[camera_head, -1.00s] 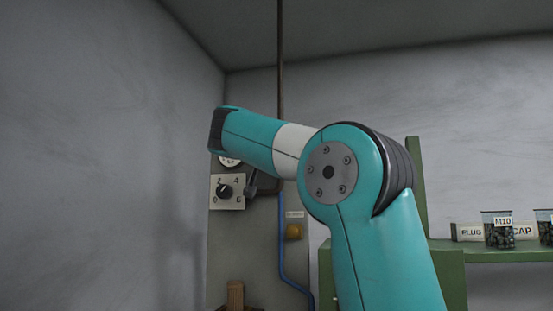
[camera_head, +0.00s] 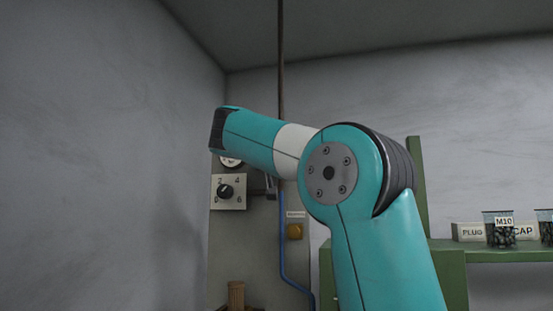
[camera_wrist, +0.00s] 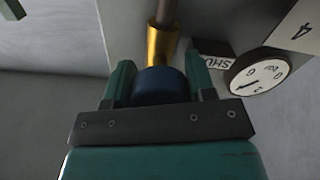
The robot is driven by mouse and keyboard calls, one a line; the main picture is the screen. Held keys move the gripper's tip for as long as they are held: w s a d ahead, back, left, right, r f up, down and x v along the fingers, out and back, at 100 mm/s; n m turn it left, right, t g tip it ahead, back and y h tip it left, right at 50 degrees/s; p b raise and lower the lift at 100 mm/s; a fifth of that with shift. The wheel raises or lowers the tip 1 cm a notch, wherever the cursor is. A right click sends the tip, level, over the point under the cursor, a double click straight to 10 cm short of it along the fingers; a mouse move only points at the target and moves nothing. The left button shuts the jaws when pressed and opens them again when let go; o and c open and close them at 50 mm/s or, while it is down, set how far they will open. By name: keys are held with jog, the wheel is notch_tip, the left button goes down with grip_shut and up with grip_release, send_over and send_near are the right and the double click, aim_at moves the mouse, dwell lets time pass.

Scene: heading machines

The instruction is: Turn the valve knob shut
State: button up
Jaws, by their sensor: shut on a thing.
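The valve knob (camera_wrist: 160,87) is a dark blue round piece below a brass valve body (camera_wrist: 162,44) in the wrist view. My gripper (camera_wrist: 161,76) has one green finger on each side of the knob and is shut on it. A small plate with partly hidden letters, seemingly "SHU", lies right of the brass body. In the head view my own arm hides the valve knob, and only a dark bit of the gripper's end (camera_head: 270,184) shows.
A white gauge (camera_wrist: 260,75) is close right of the fingers. A green shelf (camera_head: 500,250) with jars stands at right.

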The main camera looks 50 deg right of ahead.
jog(key=n, duration=1.2)
dwell(0.6)
jog(key=o, duration=0.9)
